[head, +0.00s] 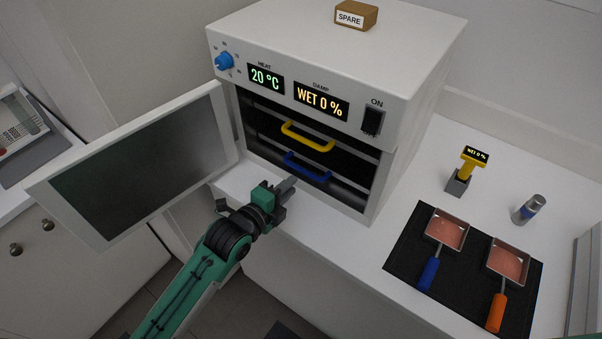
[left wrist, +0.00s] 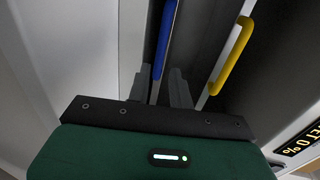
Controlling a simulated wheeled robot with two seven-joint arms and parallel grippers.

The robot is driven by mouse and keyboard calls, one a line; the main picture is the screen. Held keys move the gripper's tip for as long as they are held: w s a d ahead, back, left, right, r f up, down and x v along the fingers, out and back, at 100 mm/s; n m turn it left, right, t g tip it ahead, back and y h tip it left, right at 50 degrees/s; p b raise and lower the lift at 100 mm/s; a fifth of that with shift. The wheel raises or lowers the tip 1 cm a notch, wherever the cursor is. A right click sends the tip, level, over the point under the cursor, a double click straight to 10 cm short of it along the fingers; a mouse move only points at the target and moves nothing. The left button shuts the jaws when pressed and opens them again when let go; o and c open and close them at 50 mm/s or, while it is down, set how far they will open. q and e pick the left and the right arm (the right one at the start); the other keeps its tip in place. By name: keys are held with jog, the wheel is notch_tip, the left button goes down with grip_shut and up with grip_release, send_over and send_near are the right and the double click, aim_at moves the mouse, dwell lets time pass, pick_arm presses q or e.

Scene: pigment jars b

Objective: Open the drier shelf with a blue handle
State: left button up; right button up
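The drier (head: 400,135) stands on the counter with its door (head: 140,165) swung open to the left. Inside, the shelf with the blue handle (head: 307,168) sits below the one with the yellow handle (head: 308,137); both look pushed in. My left gripper (head: 290,185) is in front of the drier opening, just below and left of the blue handle. In the left wrist view its two fingers (left wrist: 159,91) stand apart with nothing held. The blue handle (left wrist: 164,40) lines up with the gap; whether it is between the tips I cannot tell. My right gripper is out of view.
A box marked SPARE (head: 356,16) rests on top of the drier. To the right, a black mat (head: 405,250) holds two pans of pink powder. A yellow meter (head: 468,165) in a holder and a small cylinder (head: 529,209) stand behind it. The counter front edge is clear.

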aim_at(304, 174)
pick_arm(q)
jog(key=p+x, duration=0.1)
jog(key=x, duration=0.5)
jog(key=shift+s, duration=0.1)
grip_shut()
